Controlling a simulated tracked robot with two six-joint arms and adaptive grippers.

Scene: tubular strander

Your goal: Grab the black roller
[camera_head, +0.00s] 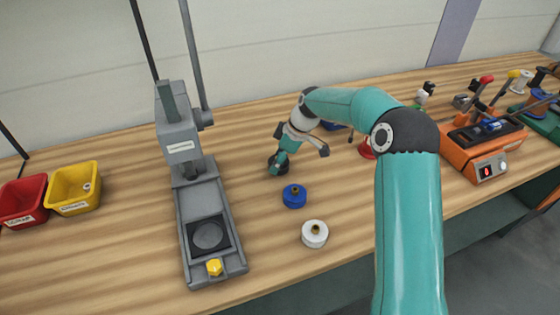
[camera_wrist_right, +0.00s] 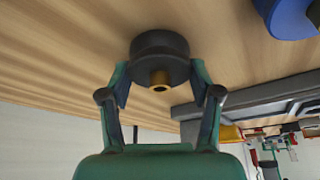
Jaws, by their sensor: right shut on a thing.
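The black roller (camera_wrist_right: 160,48) is a short dark cylinder with a brass hub in its centre, seen in the right wrist view. My right gripper (camera_wrist_right: 160,80) has a finger on each side of it and is shut on it. In the head view the black roller (camera_head: 274,166) shows as a small dark shape at the tip of my right gripper (camera_head: 280,160), partly hidden by the fingers. It is at or close to the wooden table; I cannot tell whether it touches. My left gripper is not in view.
A blue roller (camera_head: 294,196) and a white roller (camera_head: 314,234) stand nearer the front edge. A grey press (camera_head: 190,170) stands to the left, with yellow (camera_head: 73,188) and red (camera_head: 22,200) bins beyond. An orange machine (camera_head: 484,146) stands at the right.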

